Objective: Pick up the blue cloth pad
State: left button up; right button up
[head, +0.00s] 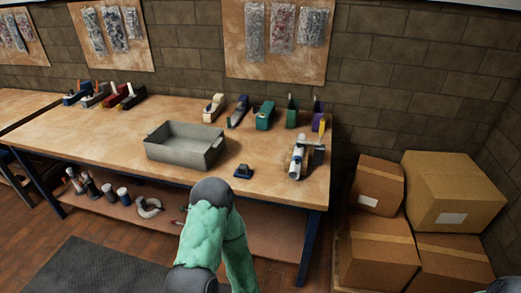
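A small dark blue piece (243,171) sits on the workbench near its front edge, right of the grey tray. It matches the blue pad in colour, but it is too small to tell whether it is cloth. Nothing is touching it. A green-covered arm of mine with grey rounded joints rises at the bottom middle, in front of the bench. Neither of my grippers can be made out in the head view.
The open grey tray (185,148) stands mid-bench. Several coloured tools line the back edge. Cardboard boxes (455,190) are stacked at right. The bench (100,130) is clear left of the tray.

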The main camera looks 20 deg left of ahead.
aim_at(243, 171)
jog(key=u, duration=1.05)
